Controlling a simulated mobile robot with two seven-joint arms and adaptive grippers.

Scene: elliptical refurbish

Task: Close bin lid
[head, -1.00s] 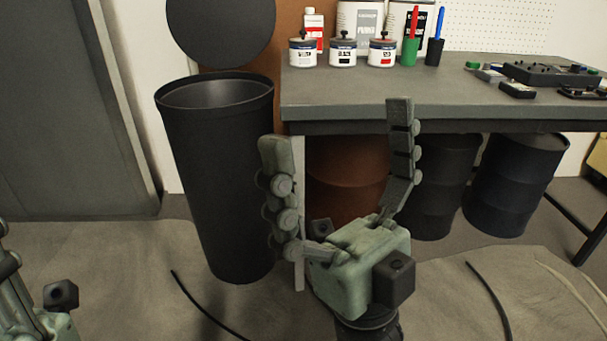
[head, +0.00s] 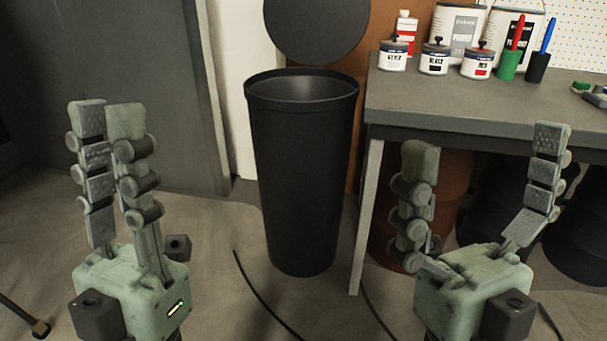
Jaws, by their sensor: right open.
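The bin (head: 305,180) is a tall, dark, tapered cylinder standing on the floor near the middle of the head view. Its mouth is uncovered and its hollow inside shows. The lid (head: 316,28) is a dark round disc standing upright above and behind the bin's rear rim; its top is cut off by the frame. My right gripper (head: 484,148) is right of the bin, in front of the workbench, fingers spread wide and empty. Neither gripper touches the bin or lid.
A grey workbench (head: 450,105) stands right of the bin, its leg close to it, bearing paint cans (head: 435,57) and brushes in cups. Dark and rusty drums (head: 385,225) stand beneath. A grey cabinet or door (head: 130,80) is at left. Cables (head: 262,297) lie on the floor.

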